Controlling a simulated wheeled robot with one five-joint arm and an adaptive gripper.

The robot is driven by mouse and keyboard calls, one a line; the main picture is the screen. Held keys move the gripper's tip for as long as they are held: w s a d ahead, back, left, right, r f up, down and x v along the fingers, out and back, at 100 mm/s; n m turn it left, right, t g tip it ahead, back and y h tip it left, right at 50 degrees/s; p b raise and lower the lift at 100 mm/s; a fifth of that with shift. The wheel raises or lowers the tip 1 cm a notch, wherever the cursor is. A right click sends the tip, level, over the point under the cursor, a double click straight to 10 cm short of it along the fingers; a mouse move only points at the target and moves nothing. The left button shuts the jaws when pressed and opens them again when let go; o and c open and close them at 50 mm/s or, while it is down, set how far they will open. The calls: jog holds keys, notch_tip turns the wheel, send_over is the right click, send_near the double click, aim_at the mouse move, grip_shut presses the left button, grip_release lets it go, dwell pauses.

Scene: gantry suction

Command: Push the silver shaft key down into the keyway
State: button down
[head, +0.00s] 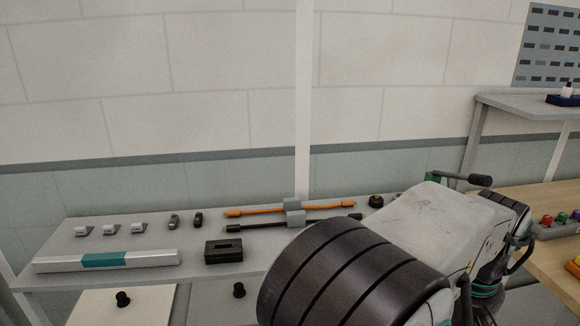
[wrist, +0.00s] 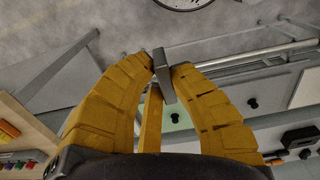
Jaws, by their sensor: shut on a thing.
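The key sticks out past the fingertips, tilted in the picture. A black block with a slot in its top (head: 223,251) lies on the grey bench in the head view; it may hold the keyway, but I cannot tell for sure. It seems to show at the right edge of the wrist view (wrist: 301,138), well apart from the key. My gripper is hidden in the head view.
The grey bench (head: 200,276) holds a silver bar with a teal middle (head: 60,264), several small grey and dark parts, and orange (head: 250,211) and black cables in a grey clip (head: 294,212). A wooden table (head: 545,250) stands at right. My arm covers the bench's right part.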

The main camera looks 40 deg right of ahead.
jog(key=w+d+f+n, duration=0.1)
jog(key=w+d+f, duration=0.1)
jog(key=w, duration=0.8)
jog(key=w+d+f+n, duration=0.2)
jog(key=w+d, duration=0.1)
jog(key=w, duration=0.6)
jog(key=w+a+f+n, duration=0.1)
jog(key=w+a, duration=0.1)
jog(key=w, duration=0.5)
jog(key=w+a+f, duration=0.2)
jog(key=w+a, duration=0.1)
jog(key=w, duration=0.3)
jog(key=w+a+f+n, duration=0.1)
jog(key=w+a+f, duration=0.3)
jog(key=w+a, duration=0.4)
jog(key=w+a+f+n, duration=0.2)
jog(key=w+a+f, duration=0.2)
jog(key=w+a, duration=0.5)
jog(key=a, duration=0.8)
